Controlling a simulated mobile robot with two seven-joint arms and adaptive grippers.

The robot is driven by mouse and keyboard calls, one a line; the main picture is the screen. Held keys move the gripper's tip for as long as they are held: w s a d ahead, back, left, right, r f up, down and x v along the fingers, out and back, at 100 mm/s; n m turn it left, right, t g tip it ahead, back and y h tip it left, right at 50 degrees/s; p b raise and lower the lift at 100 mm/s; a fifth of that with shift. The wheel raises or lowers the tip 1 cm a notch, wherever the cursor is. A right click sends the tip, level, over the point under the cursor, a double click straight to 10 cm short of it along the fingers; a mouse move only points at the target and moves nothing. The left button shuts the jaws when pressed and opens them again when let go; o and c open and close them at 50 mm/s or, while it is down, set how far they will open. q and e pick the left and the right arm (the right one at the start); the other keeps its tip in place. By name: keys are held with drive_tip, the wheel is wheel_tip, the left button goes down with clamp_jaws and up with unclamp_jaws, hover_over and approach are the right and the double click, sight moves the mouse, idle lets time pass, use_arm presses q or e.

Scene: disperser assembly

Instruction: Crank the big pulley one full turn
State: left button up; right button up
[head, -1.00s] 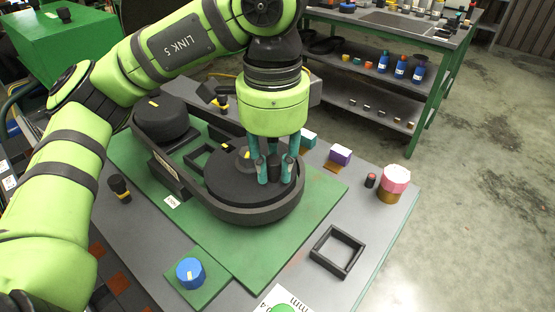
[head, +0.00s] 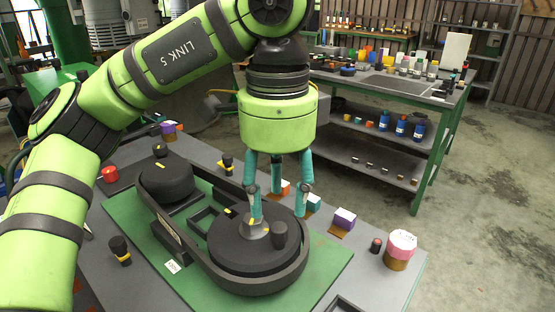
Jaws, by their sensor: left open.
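The big pulley (head: 235,255) is a wide black disc lying flat on the green base plate (head: 335,265), with a black belt-like band around it. The small pulley (head: 166,180) sits at the band's back-left end. My left gripper (head: 280,205) has several teal fingers pointing down, spread open and empty above the pulley. The knob shows clear below the fingertips. The front-left finger overlaps the hub in the picture; I cannot tell whether it touches. My right gripper is not in view.
Black-and-yellow knobs (head: 120,250) stand at the left. A workbench (head: 385,82) with a shelf stands behind, across open floor.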

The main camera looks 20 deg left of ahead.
use_arm(q)
drive_tip(key=shift+r, duration=2.45)
